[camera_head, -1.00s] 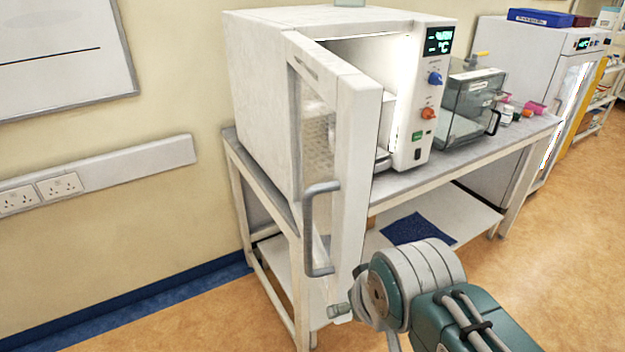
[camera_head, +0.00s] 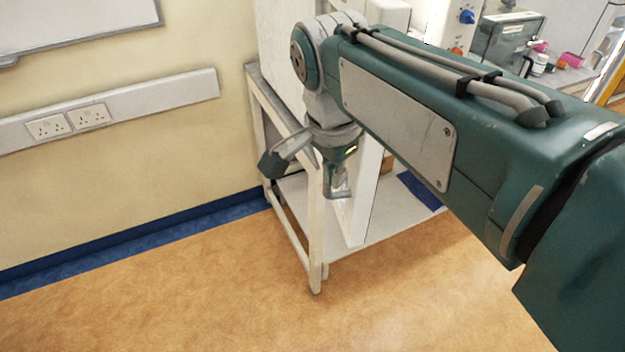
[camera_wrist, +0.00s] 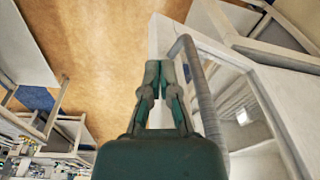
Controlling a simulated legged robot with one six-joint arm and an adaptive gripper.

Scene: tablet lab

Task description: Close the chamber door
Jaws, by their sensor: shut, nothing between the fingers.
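The chamber (camera_head: 282,60) is a white box on a bench at the wall, mostly covered by my arm in the head view. Its white door (camera_head: 366,190) stands open, and its lower part shows below my arm. In the wrist view the door frame (camera_wrist: 272,112) and window fill the right side. The grey bar handle (camera_wrist: 203,95) stands out from the door. My gripper (camera_head: 341,180) points down beside the door. In the wrist view its fingers (camera_wrist: 159,68) are together and empty, just left of the handle; I cannot tell whether they touch it.
The bench (camera_head: 305,185) has pale legs and a lower shelf with a blue mat (camera_head: 420,190). A clear box (camera_head: 512,40) and small pots stand right of the chamber. A wall socket strip (camera_head: 160,97) is at left. The orange floor (camera_head: 180,290) in front is clear.

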